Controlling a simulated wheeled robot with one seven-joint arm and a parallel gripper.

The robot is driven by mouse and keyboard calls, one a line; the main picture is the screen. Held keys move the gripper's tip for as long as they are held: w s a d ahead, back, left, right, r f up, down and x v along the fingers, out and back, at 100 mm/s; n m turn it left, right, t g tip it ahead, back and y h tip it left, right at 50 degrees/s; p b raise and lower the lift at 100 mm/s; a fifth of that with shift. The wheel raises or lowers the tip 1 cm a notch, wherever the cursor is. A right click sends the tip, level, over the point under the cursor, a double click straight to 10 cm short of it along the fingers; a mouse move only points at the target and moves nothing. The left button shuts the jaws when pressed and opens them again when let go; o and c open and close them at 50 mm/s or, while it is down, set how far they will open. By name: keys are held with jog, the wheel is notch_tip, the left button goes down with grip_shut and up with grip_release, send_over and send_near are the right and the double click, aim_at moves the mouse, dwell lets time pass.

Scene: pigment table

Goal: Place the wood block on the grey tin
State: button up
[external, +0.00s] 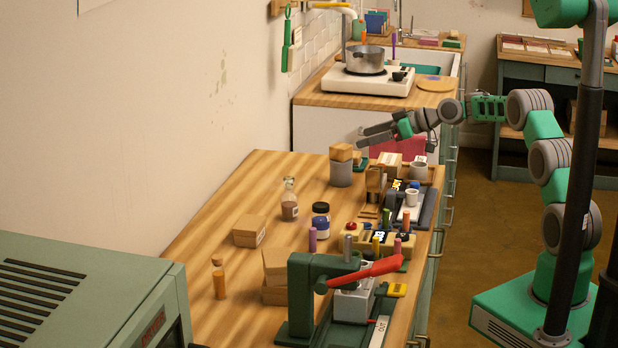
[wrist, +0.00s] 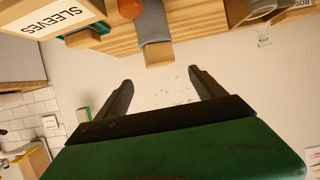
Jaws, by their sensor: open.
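The wood block (external: 341,152) sits on top of the grey tin (external: 341,174), which stands upright near the far end of the wooden table. The block appears to rest flat on the tin's top. In the wrist view, which is upside down, the wood block (wrist: 158,55) shows against the end of the grey tin (wrist: 153,22), just beyond the fingertips. My gripper (external: 361,137) is open and empty, slightly above and to the right of the block in the external view. In the wrist view, nothing lies between the fingers of my gripper (wrist: 160,77).
Nearer are a glass bottle (external: 289,200), a dark jar (external: 320,221), wooden boxes (external: 249,231) and a green press (external: 305,290). The table left of the tin is clear.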

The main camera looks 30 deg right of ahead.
jog(key=v, duration=0.3)
jog(key=s+a+m+g+h, duration=0.3)
jog(key=s+h, duration=0.2)
jog(key=s, duration=0.9)
jog(key=s+d+f+m+g+h, duration=0.2)
jog(key=s+f, duration=0.1)
jog(key=s, duration=1.1)
jog(key=s+d+f+m+g+h, duration=0.2)
jog(key=s+f+m, duration=0.1)
jog(key=s, duration=1.1)
jog(key=shift+d+f+m, duration=0.3)
jog(key=shift+d+f, duration=0.1)
jog(key=shift+f, duration=0.25)
